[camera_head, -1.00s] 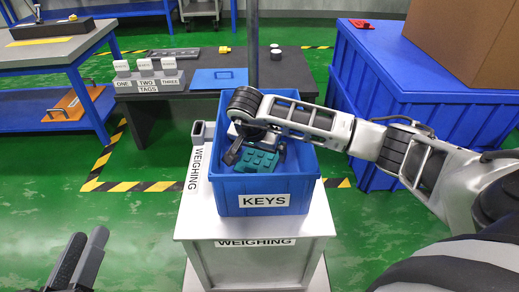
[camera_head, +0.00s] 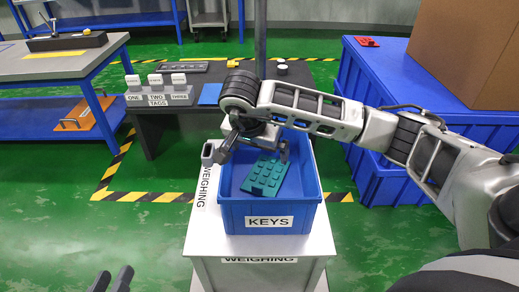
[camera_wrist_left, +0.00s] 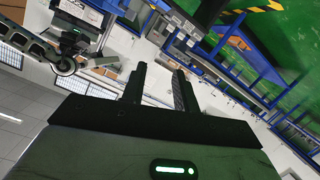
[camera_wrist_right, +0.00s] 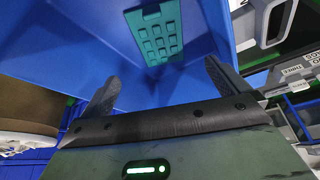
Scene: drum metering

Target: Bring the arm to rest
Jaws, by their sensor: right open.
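My right gripper (camera_head: 252,152) is open and empty above the blue KEYS bin (camera_head: 232,217). Its two fingers stand wide apart in the right wrist view (camera_wrist_right: 162,88). The teal keypad-like block (camera_head: 265,177) with raised buttons lies in the bin, apart from the fingers; it also shows in the right wrist view (camera_wrist_right: 154,30). My left gripper (camera_head: 111,282) shows only its fingertips at the bottom left of the head view. In the left wrist view (camera_wrist_left: 160,88) its fingers are apart with nothing between them.
The bin stands on the white WEIGHING stand (camera_head: 203,235). Behind it is a dark table (camera_head: 160,125) with the ONE, TWO, THREE tag holder (camera_head: 158,98). A large blue container (camera_head: 372,92) with a cardboard box (camera_head: 470,50) is at the right. Green floor is clear at the left.

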